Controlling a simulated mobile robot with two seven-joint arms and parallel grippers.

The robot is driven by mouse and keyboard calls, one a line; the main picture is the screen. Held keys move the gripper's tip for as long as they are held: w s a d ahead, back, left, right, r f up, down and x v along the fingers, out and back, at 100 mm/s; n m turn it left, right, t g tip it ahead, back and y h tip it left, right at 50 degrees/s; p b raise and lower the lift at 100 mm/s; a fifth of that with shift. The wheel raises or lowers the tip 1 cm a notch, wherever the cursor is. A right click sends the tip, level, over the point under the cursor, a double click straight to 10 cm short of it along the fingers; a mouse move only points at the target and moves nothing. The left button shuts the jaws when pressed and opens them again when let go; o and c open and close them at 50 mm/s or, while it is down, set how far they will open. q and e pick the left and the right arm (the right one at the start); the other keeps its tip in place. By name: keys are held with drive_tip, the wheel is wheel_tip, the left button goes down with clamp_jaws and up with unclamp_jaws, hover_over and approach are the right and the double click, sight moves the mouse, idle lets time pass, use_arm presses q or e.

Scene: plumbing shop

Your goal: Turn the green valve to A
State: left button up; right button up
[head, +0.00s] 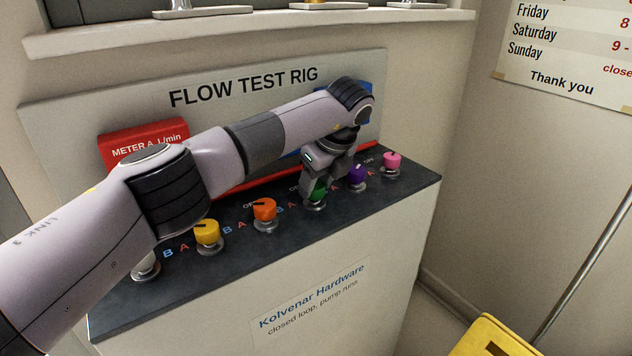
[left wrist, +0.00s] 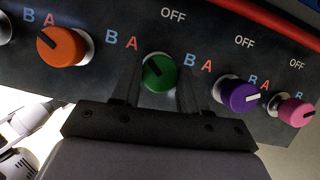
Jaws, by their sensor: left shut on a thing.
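The green valve (left wrist: 159,73) is a round knob on the dark top of the flow test rig. It also shows, partly hidden by the gripper, in the head view (head: 318,189). In the left wrist view a dark mark on the knob points to the upper left, toward the blue B and red A (left wrist: 131,43); OFF (left wrist: 173,14) is above it. I cannot tell exactly how it lines up. My left gripper (head: 317,183) reaches down from above and is shut on the green valve, one finger on each side. My right gripper is not in view.
An orange knob (head: 264,210) and a yellow knob (head: 207,233) stand to the left of the green one. A purple knob (head: 357,176) is close on the right, then a pink knob (head: 392,160). A red meter box (head: 115,143) is on the back panel.

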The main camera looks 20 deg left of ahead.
use_arm(q)
drive_tip(key=shift+n, duration=0.7)
drive_tip(key=shift+w+n+g, duration=0.1)
drive_tip(key=shift+n+g, duration=0.2)
drive_tip(key=o, duration=1.1)
drive_tip(key=shift+c, duration=0.2)
drive_tip(key=shift+r, duration=0.1)
drive_tip(key=v, duration=0.7)
drive_tip(key=shift+d, duration=0.1)
